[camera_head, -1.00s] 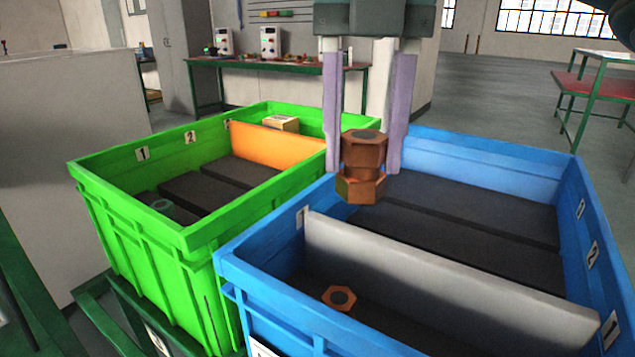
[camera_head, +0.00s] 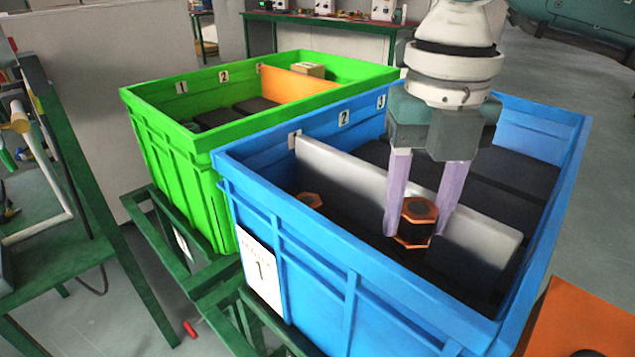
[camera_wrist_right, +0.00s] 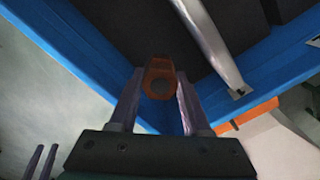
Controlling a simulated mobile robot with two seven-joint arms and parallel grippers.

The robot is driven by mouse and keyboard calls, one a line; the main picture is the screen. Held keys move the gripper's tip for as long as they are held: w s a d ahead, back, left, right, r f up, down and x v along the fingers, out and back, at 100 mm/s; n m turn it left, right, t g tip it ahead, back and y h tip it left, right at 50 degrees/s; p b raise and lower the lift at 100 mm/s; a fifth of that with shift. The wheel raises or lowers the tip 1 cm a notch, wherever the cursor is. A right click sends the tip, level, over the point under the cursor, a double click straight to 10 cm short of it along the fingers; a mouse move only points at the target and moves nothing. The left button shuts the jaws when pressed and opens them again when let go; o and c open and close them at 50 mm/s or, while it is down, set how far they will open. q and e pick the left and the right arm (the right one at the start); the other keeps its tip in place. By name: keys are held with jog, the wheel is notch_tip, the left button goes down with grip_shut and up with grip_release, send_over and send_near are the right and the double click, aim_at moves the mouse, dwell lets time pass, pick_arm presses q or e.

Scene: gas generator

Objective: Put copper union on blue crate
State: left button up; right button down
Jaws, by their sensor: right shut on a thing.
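The copper union (camera_head: 419,222) is between the purple fingers of my right gripper (camera_head: 420,222), low inside the blue crate (camera_head: 352,282). It is on the near side of the grey divider (camera_head: 345,178). I cannot tell whether it touches the crate floor. In the right wrist view the union (camera_wrist_right: 159,80) shows between the fingertips, over the dark crate floor. Another copper piece (camera_head: 309,200) lies in the same near compartment, to the left.
A green crate (camera_head: 178,142) with an orange divider (camera_head: 298,83) and a small box stands behind left. Crate walls and the divider rise around my right gripper. A green-framed table (camera_head: 75,200) is at left. An orange surface (camera_head: 575,320) is at lower right.

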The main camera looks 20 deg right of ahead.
aim_at(418, 209)
notch_tip(418, 209, down, 8)
jog(key=shift+r+b, duration=0.25)
jog(key=shift+b, duration=0.05)
jog(key=shift+f, duration=0.15)
jog(key=shift+c, duration=1.8)
grip_release()
jog(key=shift+r, duration=0.55)
notch_tip(418, 209, up, 11)
jog(key=shift+r+p, duration=0.15)
jog(key=shift+p, duration=0.4)
